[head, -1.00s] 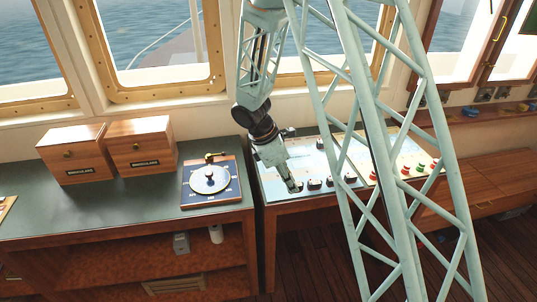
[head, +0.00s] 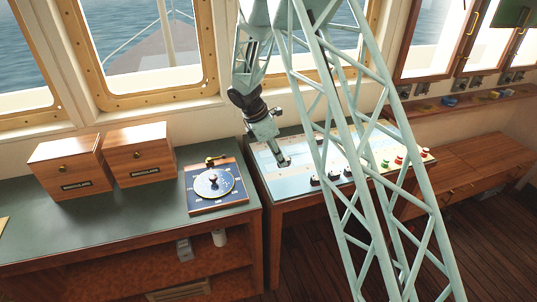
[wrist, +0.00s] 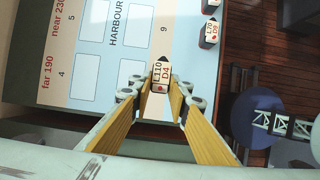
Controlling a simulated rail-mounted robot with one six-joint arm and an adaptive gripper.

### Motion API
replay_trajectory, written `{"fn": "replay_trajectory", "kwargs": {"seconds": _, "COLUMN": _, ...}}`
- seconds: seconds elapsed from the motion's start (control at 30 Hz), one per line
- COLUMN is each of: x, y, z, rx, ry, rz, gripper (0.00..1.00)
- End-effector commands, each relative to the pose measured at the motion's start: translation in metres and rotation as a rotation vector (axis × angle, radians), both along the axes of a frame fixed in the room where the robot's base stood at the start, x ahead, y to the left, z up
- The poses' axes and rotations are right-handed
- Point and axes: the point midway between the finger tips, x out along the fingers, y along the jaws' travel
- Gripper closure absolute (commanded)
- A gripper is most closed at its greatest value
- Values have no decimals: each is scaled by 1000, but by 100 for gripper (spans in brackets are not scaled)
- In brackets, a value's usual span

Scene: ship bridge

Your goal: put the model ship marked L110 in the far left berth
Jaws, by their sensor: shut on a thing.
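The model ship marked L110 (wrist: 161,74) is a small light block with a dark edge, lettered "L110 D4" with a red mark. My gripper (wrist: 163,92) is shut on it, with its yellow-padded fingers on both sides. In the head view my gripper (head: 284,162) is over the left part of the harbour chart (head: 305,160); the ship there is too small to make out. In the wrist view the chart (wrist: 115,45) has pale outlined berths, numbers 4, 5 and 9, and "far 190" and "near 230". The berth beside 4 (wrist: 84,69) looks empty. Whether the ship touches the chart, I cannot tell.
Other ships (head: 315,180) stand along the chart's near edge; one reads L70 D9 (wrist: 208,34). Red and green buttons (head: 398,160) are on the right. A dial board (head: 215,185) and two wooden boxes (head: 140,155) stand on the left counter.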

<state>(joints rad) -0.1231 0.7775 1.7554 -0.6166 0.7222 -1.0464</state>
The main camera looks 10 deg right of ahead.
Motion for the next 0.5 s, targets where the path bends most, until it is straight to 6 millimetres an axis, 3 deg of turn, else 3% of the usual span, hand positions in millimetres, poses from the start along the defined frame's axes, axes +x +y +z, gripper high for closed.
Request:
{"fn": "replay_trajectory", "kwargs": {"seconds": 0.3, "x": 2, "y": 1, "z": 0, "rx": 0, "ry": 0, "rz": 0, "gripper": 92}}
{"fn": "replay_trajectory", "kwargs": {"seconds": 0.5, "x": 16, "y": 3, "z": -1, "rx": -1, "ry": -1, "rz": -1, "gripper": 92}}
